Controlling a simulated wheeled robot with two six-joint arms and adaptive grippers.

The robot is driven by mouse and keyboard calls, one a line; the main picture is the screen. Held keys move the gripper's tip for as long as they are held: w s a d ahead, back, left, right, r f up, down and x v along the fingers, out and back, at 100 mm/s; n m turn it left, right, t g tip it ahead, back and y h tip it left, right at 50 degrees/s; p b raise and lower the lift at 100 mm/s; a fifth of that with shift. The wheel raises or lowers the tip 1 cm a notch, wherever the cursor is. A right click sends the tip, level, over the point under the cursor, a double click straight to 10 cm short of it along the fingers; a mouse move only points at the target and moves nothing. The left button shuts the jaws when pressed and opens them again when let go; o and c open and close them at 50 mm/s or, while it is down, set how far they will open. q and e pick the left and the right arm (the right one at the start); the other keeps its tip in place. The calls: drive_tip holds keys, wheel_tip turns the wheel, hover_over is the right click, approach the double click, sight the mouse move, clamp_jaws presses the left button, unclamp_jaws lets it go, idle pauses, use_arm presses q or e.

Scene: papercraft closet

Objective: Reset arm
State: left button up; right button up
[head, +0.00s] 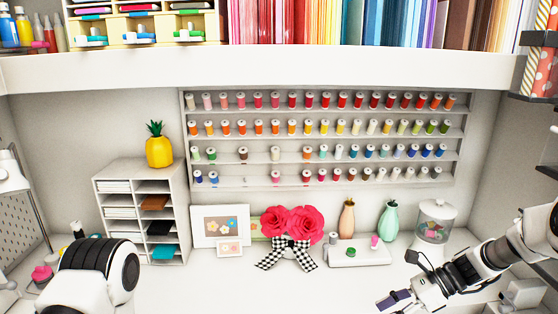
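My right arm comes in from the right edge, angled down to the left over the white desk (330,292). Its gripper (398,302) is at the bottom edge of the view, low and in front of the small white tray. A dark purple piece shows at its tip. I cannot tell whether this is a finger pad or something held. The gripper is partly cut off, so its opening is unclear. My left arm (98,270) shows at the lower left as a white link with a black ribbed joint. Its gripper is out of view.
A thread spool rack (320,186) hangs on the back wall below a white shelf (280,70). On the desk stand a paper cubby (183,200), red flowers with a checkered bow (288,247), two vases (389,220), and a glass jar (435,220). The desk's front middle is clear.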

drive_tip(key=s+a+f+n+g+h+b, duration=0.1)
drive_tip(key=s+a+f+g+b, duration=0.15)
drive_tip(key=s+f, duration=0.65)
drive_tip(key=s+a+f+g+h+b, duration=0.25)
drive_tip(key=s+f, duration=0.35)
drive_tip(key=f, duration=0.5)
drive_tip(key=s+d+f+n+h+b, duration=0.1)
drive_tip(key=s+d+f+n+h, duration=0.1)
drive_tip(key=s+f+n, duration=0.35)
drive_tip(key=s+d+f+n+h+b, duration=0.2)
drive_tip(key=s+n+h, duration=0.1)
drive_tip(key=s, duration=0.5)
drive_tip(key=s+d+f+n+h+b, duration=0.1)
drive_tip(key=s+d+f+n+h, duration=0.1)
drive_tip(key=s+f+n, duration=0.35)
use_arm(q)
wheel_tip(320, 180, down, 10)
drive_tip(key=w, duration=0.1)
drive_tip(key=shift+w+r, duration=0.15)
drive_tip(key=shift+r, duration=0.05)
use_arm(e)
drive_tip(key=w+n+t, duration=0.1)
drive_tip(key=n, duration=0.1)
drive_tip(key=w+r+n+t, duration=0.1)
drive_tip(key=t, duration=0.1)
drive_tip(key=w+n+t, duration=0.2)
drive_tip(key=shift+w+a+r+n, duration=0.1)
drive_tip(key=shift+a+r+n, duration=0.2)
drive_tip(key=shift+a, duration=0.05)
